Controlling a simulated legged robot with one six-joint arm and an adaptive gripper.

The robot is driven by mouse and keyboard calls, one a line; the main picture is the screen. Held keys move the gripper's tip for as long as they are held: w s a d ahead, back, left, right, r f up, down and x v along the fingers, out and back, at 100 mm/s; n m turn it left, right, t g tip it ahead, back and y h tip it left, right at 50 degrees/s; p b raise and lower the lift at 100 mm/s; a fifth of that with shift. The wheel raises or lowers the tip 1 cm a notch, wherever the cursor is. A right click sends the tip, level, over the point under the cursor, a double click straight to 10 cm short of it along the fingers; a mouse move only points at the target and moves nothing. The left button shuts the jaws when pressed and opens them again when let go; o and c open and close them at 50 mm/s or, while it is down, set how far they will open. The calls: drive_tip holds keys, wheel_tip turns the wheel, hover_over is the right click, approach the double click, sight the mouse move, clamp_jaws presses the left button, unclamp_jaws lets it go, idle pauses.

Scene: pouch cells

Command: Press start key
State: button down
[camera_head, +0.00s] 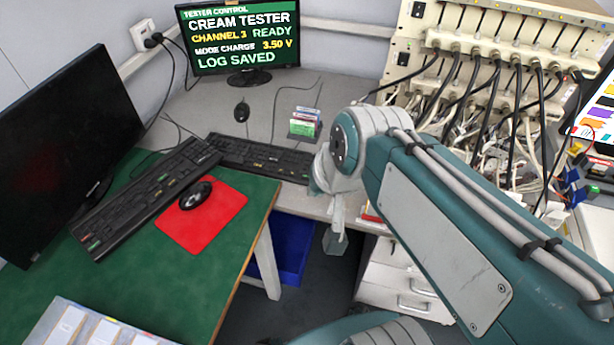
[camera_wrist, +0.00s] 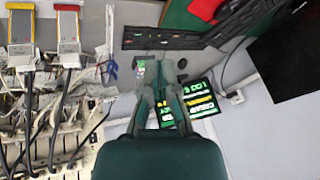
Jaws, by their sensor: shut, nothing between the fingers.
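The tester control screen (camera_head: 238,38) reads "CREAM TESTER, CHANNEL 3 READY, MODE CHARGE 3.50 V, LOG SAVED"; it also shows in the wrist view (camera_wrist: 203,97). A black keyboard (camera_head: 255,157) lies on the grey desk below it, with some coloured keys at its right end. In the wrist view the keyboard (camera_wrist: 175,40) lies beyond my fingertips. No key can be read as the start key. My gripper (camera_wrist: 160,66) is shut and empty, apart from the keyboard in that view.
A second keyboard (camera_head: 145,195) and a mouse on a red pad (camera_head: 210,222) lie on the green desk (camera_head: 150,285). A dark monitor (camera_head: 60,150) stands at left. A small card holder (camera_head: 303,123) stands behind the keyboard. The cabled tester rack (camera_head: 490,65) is at right.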

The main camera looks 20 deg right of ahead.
drive_tip(key=w+a+f+m+y, duration=0.2)
drive_tip(key=w+m, duration=0.6)
drive_tip(key=m+t+y, duration=0.1)
drive_tip(key=m+t, duration=0.2)
drive_tip(key=m, duration=2.4)
hover_over(307, 178)
wheel_tip(307, 178, down, 18)
drive_tip(key=shift+d+f+m, duration=0.15)
drive_tip(key=shift+d+m, duration=0.1)
drive_tip(key=shift+m, duration=0.15)
drive_tip(key=shift+f, duration=0.1)
drive_tip(key=shift+f, duration=4.3)
drive_tip(key=shift+f, duration=0.15)
drive_tip(key=shift+f, duration=0.2)
